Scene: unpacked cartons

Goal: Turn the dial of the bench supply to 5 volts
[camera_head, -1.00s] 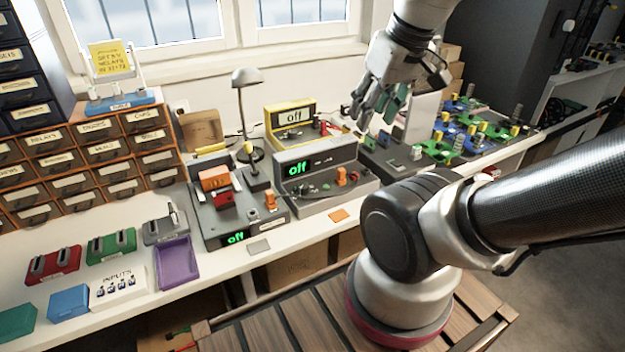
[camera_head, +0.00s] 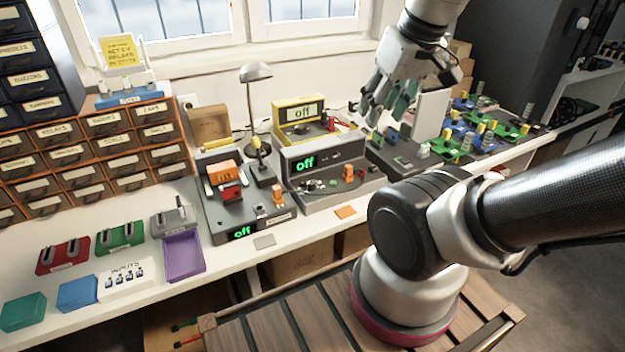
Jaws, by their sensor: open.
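I cannot tell from labels which is the bench supply. The light grey one has an orange knob (camera_head: 348,172) at its right. The dark grey one has an orange part (camera_head: 278,196) at its front right. My gripper (camera_head: 377,118) is open and empty, hanging above and right of the light grey device, apart from it. No voltage marks are readable.
A desk lamp (camera_head: 256,75) stands behind the devices. Circuit boards (camera_head: 475,132) fill the bench to the right. Labelled drawers (camera_head: 100,150), switch boxes (camera_head: 120,236) and a purple tray (camera_head: 184,257) are at left. A narrow strip of bench front is mostly clear.

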